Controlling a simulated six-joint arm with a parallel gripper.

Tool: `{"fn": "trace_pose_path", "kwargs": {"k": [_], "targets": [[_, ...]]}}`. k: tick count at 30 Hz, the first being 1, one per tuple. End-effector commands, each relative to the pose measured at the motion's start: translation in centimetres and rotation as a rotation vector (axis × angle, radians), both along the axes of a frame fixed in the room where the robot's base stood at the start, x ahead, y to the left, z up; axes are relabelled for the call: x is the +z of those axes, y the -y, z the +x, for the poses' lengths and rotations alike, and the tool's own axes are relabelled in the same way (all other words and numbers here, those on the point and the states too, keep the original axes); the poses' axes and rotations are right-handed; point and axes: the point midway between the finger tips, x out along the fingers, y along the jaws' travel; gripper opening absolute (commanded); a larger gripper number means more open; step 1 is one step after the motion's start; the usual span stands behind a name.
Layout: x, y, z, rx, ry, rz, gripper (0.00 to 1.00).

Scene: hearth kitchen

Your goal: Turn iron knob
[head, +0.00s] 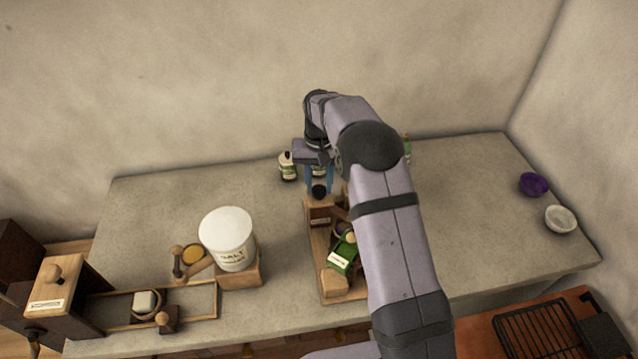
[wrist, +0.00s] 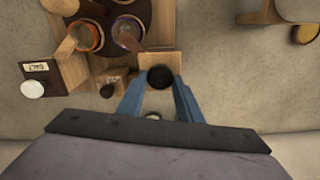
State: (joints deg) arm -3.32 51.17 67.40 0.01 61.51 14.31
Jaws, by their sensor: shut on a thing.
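The iron knob (head: 319,191) is a small black round knob at the back end of a wooden stand (head: 317,241) on the counter. My gripper (head: 319,186) comes down over it from behind, with its two blue fingers on either side of the knob. In the wrist view, the knob (wrist: 160,77) sits between the fingertips of my gripper (wrist: 159,84), on a pale wooden block (wrist: 160,57). The fingers are shut on it. My arm hides part of the stand in the head view.
The stand bears a green labelled box (head: 342,255) and round cups. Small bottles (head: 287,167) stand behind it. A white salt tub (head: 228,238) is to the left. A purple bowl (head: 534,184) and a white bowl (head: 560,219) are far right. The counter between is clear.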

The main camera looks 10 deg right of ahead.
Motion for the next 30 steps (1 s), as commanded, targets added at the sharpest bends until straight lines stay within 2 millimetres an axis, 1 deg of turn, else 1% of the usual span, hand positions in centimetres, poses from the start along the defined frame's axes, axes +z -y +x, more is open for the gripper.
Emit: {"fn": "trace_pose_path", "kwargs": {"k": [1, 11, 12, 14, 15, 25, 28, 30], "targets": [[0.2, 0.0, 0.2, -0.004, 0.006, 0.000, 0.10], [0.2, 0.0, 0.2, -0.006, 0.007, 0.000, 0.10], [0.2, 0.0, 0.2, -0.005, 0.008, -0.001, 0.34], [0.2, 0.0, 0.2, -0.005, 0.007, 0.000, 0.49], [0.2, 0.0, 0.2, -0.005, 0.007, 0.000, 0.51], [0.2, 0.0, 0.1, -0.005, 0.003, 0.000, 0.51], [0.8, 0.0, 0.2, -0.005, 0.006, 0.000, 0.51], [1.5, 0.0, 0.2, -0.005, 0.006, 0.000, 0.51]]}}
